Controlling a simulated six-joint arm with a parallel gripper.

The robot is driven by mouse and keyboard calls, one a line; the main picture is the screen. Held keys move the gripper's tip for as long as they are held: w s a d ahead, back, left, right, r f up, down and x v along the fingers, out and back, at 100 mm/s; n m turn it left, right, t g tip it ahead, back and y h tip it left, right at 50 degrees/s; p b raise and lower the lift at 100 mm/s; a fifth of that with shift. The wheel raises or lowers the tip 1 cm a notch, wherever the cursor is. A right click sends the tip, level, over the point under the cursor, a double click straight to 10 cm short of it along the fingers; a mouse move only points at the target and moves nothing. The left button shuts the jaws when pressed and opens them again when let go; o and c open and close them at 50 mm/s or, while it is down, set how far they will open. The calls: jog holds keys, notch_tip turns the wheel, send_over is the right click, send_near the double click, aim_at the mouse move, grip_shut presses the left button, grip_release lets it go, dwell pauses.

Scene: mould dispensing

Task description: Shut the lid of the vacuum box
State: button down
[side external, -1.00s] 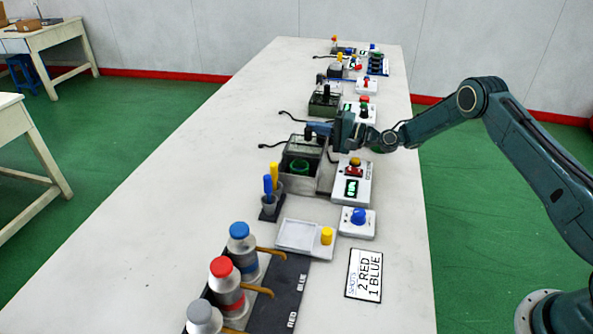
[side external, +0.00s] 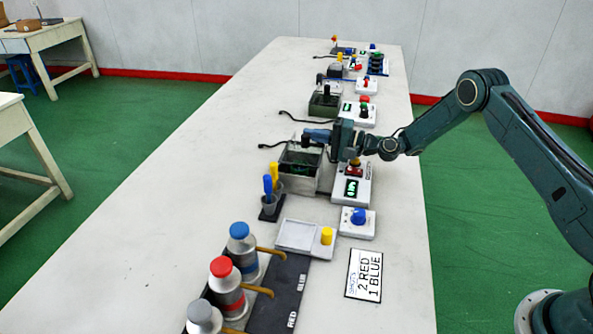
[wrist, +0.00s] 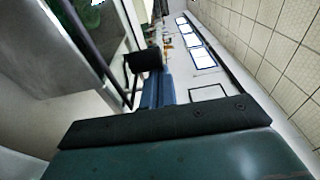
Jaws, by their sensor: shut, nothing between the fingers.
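The vacuum box (side external: 299,181) is a grey box at the middle of the table in the side view. Its dark see-through lid (side external: 297,156) lies over the opening, nearly flat; I cannot tell whether it is fully seated. Something green inside shows dimly through it. The lid's black knob (side external: 306,141) stands at its far side and also shows in the wrist view (wrist: 146,60). My gripper (side external: 314,134) is shut and empty, its blue fingers (wrist: 158,90) beside the knob, apparently touching or very near it.
A control unit with a green display (side external: 352,188) and red button stands right of the box. A holder with blue and yellow handled tools (side external: 270,200) stands in front. Bottles (side external: 239,245) are nearer the camera. The left of the table is clear.

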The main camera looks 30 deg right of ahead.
jog(key=v, duration=1.2)
jog(key=shift+r, duration=0.1)
jog(key=c, duration=1.3)
grip_release()
jog(key=shift+a+r, duration=0.1)
jog(key=shift+a, duration=0.05)
jog(key=shift+o, duration=0.2)
jog(key=n, duration=0.1)
jog(key=a+r+n, duration=0.1)
jog(key=n, duration=0.1)
jog(key=shift+g+h, duration=0.4)
jog(key=n, duration=0.1)
jog(key=a+r+n, duration=0.1)
jog(key=n, duration=0.1)
jog(key=shift+n+h, duration=0.3)
jog(key=r+n+h, duration=0.1)
jog(key=n, duration=0.2)
jog(key=s+a+r+n+g+h, duration=0.1)
jog(key=n, duration=0.2)
jog(key=r+n, duration=0.1)
jog(key=n, duration=0.3)
jog(key=shift+s+a+r+g+h, duration=0.15)
jog(key=shift+s+r+g+h, duration=0.05)
jog(key=shift+s+g+h, duration=0.2)
jog(key=shift+w, duration=0.1)
